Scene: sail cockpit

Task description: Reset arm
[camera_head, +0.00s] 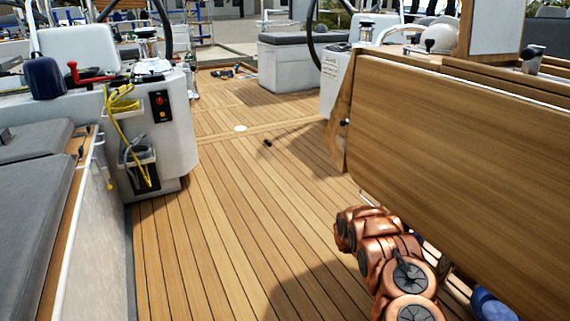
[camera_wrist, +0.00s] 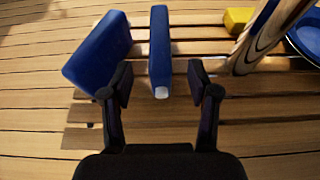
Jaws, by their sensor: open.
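My gripper (camera_wrist: 159,84) is open in the wrist view, its two dark fingers spread apart. A slim upright blue object (camera_wrist: 160,42) with a white tip stands in line with the gap between the fingers; I cannot tell whether it lies between them or beyond them. A wider blue block (camera_wrist: 97,50) is just left of it, partly by the left finger. Neither is gripped. In the head view my copper-coloured arm (camera_head: 395,265) shows at the lower right beside the wooden table, and my gripper itself is hidden there.
The large wooden table leaf (camera_head: 460,150) hangs close right of my arm. A wooden post (camera_wrist: 262,40), a yellow item (camera_wrist: 238,18) and a round blue container (camera_wrist: 308,35) are at the wrist view's upper right. The teak deck (camera_head: 215,230) is mostly clear; a grey-cushioned bench (camera_head: 35,190) borders the left.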

